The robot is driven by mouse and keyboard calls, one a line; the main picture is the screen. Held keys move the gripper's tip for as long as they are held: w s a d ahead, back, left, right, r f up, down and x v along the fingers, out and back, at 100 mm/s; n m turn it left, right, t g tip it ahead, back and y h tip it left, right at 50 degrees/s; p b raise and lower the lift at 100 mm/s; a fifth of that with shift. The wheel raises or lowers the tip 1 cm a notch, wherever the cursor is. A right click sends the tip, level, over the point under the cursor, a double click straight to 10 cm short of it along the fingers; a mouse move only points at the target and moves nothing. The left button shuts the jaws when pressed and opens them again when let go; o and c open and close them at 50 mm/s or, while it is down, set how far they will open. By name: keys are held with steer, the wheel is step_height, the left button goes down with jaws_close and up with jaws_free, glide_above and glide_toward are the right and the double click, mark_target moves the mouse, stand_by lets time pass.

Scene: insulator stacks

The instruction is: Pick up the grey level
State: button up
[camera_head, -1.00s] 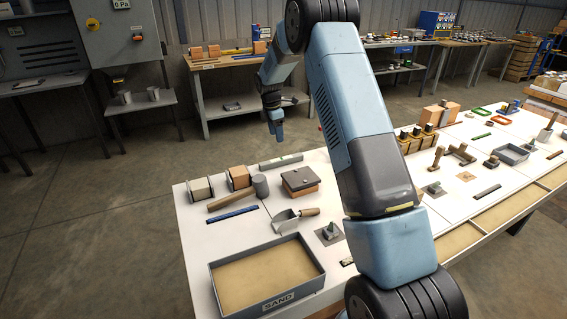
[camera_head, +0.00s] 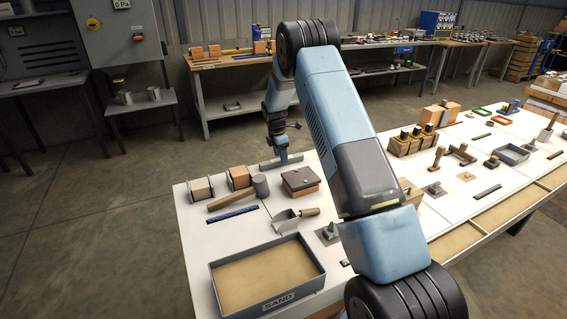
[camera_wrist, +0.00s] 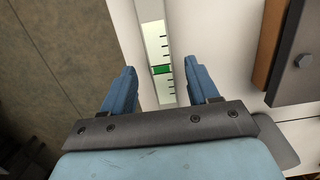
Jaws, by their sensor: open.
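The grey level (camera_head: 281,162) lies flat near the far edge of the white table. In the wrist view the level (camera_wrist: 157,42) shows a pale face with black tick marks and a green vial, and runs between my fingers. My gripper (camera_head: 283,158) is over the level in the head view. In the wrist view my gripper (camera_wrist: 161,78) is open, with one blue finger on each side of the level and a gap to each. The level's near end is hidden behind my gripper's body.
A block with a dark plate (camera_head: 300,181) sits close to the right of the level; it also shows in the wrist view (camera_wrist: 297,60). A mallet (camera_head: 240,193), a blue strip (camera_head: 232,214), a scoop (camera_head: 290,220) and a sand tray (camera_head: 218,288) lie nearer.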

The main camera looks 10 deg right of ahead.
step_height(320, 180, down, 2)
steer(key=shift+d+f, duration=0.1)
steer(key=shift+f, duration=0.05)
jaws_close()
stand_by(0.5)
